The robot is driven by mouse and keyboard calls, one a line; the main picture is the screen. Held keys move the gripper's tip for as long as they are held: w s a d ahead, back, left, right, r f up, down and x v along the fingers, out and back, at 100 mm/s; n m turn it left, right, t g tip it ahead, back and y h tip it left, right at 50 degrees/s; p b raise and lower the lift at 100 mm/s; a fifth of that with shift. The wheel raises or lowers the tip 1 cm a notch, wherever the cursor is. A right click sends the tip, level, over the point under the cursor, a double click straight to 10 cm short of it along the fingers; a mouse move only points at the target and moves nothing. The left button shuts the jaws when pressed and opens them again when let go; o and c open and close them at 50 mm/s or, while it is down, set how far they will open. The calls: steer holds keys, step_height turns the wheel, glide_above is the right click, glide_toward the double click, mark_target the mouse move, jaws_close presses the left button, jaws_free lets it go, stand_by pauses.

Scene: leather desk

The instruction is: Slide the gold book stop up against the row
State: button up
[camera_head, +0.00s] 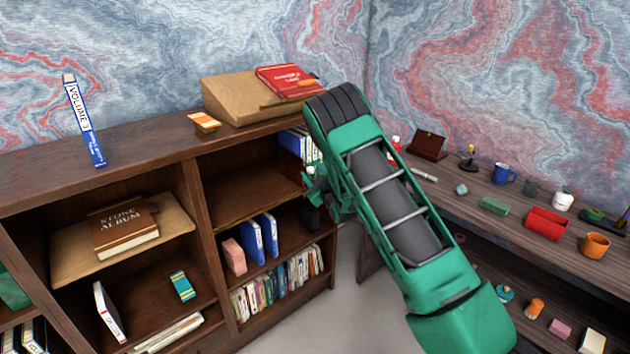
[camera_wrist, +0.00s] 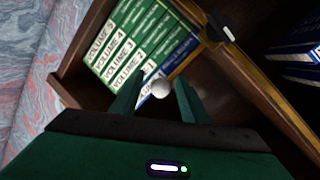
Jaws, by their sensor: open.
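In the wrist view, a row of green volumes (camera_wrist: 135,40) and a blue book (camera_wrist: 180,52) stands on a shelf, spines showing. A narrow gold strip (camera_wrist: 188,62), which looks like the gold book stop, runs beside the blue book. A pale round knob (camera_wrist: 161,89) shows between my fingertips; I cannot tell whether it belongs to the stop. My gripper (camera_wrist: 159,98) is open around the knob, and contact is unclear. In the head view my gripper (camera_head: 316,190) is at the bookcase's right side, and my arm hides most of the row and the stop.
The bookcase (camera_head: 140,140) has boards and side walls close around my gripper. A blue "VOLUME 3" book (camera_head: 84,122) and a wooden slope with a red book (camera_head: 287,80) are on its top. Blue binders (camera_head: 262,238) stand below. A cluttered desk (camera_head: 480,205) is at right.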

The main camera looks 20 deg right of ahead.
steer(key=s, duration=1)
steer(key=shift+d, duration=0.25)
steer(key=s+d+r+m+g+h, duration=0.35)
steer(key=s+d+m+g, duration=0.5)
steer(key=s+d, duration=0.55)
steer(key=s+a+r+m+g, duration=0.1)
steer(key=s+r+g, duration=0.1)
steer(key=s, duration=1.1)
steer(key=s+a+r+m+g+y, duration=0.1)
steer(key=s+a+r+m+g, duration=0.1)
steer(key=s, duration=1.2)
steer(key=s+a+r+m+g+y, duration=0.1)
steer(key=s+r+g, duration=0.3)
steer(key=s, duration=0.9)
steer(key=shift+s+a+m+g, duration=0.2)
steer(key=shift+s+m+g, duration=0.2)
steer(key=shift+m+g, duration=0.3)
